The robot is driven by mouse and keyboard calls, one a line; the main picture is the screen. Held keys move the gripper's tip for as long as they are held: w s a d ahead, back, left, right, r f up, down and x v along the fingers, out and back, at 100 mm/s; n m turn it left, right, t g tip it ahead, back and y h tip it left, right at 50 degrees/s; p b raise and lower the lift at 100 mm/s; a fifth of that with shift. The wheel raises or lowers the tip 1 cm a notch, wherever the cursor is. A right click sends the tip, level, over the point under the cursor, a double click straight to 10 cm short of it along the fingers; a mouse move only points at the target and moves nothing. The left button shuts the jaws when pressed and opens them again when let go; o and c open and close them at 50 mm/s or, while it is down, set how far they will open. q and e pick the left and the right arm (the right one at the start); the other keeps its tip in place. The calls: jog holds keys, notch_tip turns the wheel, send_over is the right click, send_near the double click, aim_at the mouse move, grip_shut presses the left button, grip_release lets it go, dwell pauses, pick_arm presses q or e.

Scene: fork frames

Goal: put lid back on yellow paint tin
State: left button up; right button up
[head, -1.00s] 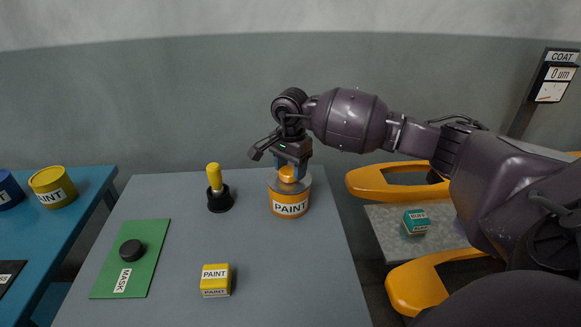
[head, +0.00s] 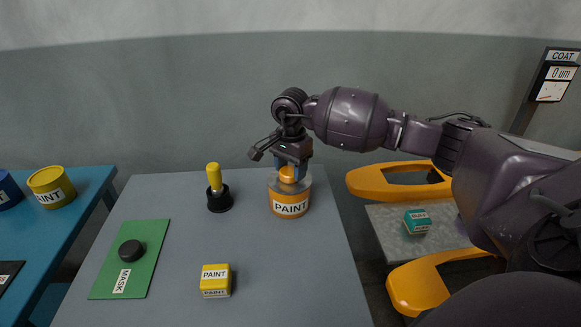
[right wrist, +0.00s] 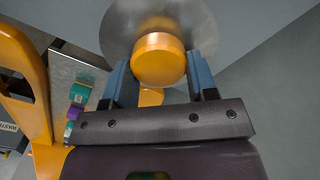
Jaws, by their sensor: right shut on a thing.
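An orange-yellow paint tin (head: 290,208) labelled PAINT stands upright on the grey table, with a silver lid (right wrist: 118,30) at its top. The lid has an orange knob (right wrist: 158,60), which also shows in the head view (head: 287,174). My right gripper (head: 288,168) comes down from above, shut on the knob with one blue finger on each side. I cannot tell whether the lid is fully seated. A darker yellow tin (head: 50,188) stands on the blue table at the left. My left gripper is not in view.
A teal block (head: 417,221) lies right, between orange arms (head: 415,290). The table's front right is clear.

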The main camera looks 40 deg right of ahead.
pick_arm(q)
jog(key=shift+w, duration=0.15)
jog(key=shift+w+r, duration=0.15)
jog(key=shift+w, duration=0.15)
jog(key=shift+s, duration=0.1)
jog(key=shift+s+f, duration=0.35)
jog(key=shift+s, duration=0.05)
pick_arm(e)
jog(key=o, duration=1.3)
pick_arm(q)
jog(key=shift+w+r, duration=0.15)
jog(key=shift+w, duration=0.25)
pick_arm(e)
jog(key=shift+o, duration=0.2)
